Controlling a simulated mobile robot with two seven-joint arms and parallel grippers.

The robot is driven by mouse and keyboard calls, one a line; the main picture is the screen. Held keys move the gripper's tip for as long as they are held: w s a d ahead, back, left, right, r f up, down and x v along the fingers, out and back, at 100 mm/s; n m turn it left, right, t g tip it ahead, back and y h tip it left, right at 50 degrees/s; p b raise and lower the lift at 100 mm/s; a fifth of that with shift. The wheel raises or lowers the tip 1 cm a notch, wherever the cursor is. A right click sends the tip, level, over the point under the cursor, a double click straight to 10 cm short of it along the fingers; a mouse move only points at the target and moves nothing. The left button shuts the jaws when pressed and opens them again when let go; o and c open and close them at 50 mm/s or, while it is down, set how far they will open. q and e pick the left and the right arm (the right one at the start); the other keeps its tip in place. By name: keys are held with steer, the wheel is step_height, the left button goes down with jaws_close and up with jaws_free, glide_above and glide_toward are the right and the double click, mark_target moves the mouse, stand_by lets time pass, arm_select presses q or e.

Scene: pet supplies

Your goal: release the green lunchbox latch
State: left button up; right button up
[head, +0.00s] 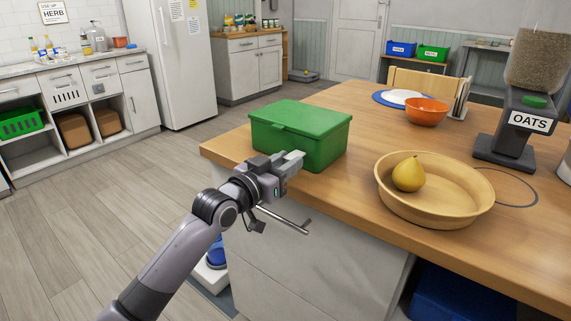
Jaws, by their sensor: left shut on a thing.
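The green lunchbox (300,125) stands on the near left corner of the wooden worktop, with its lid down. My left gripper (297,158) is at the lunchbox's front, its fingers against the front face below the lid edge. It is shut on the latch there, which the fingers hide. My right gripper is not in view.
A wooden bowl (448,208) with a yellow pear (408,174) stands to the right of the lunchbox. Behind are an orange bowl (427,110) and an oats dispenser (517,125). A metal bar (283,219) sticks out below the worktop edge near my wrist.

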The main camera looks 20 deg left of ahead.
arm_select(q)
steer(key=f+t+b, duration=0.1)
steer(key=b, duration=0.2)
steer(key=shift+w+f, duration=0.1)
steer(key=shift+f, duration=0.05)
steer(key=t+b, duration=0.1)
steer(key=b, duration=0.1)
steer(key=shift+f+h+b, duration=0.1)
steer(key=shift+h+b, duration=0.2)
steer(key=shift+h, duration=0.1)
steer(key=shift+t, duration=0.3)
steer(key=o, duration=1.1)
steer(key=shift+w+d, duration=0.1)
steer(key=shift+c, duration=0.2)
steer(key=v, duration=0.7)
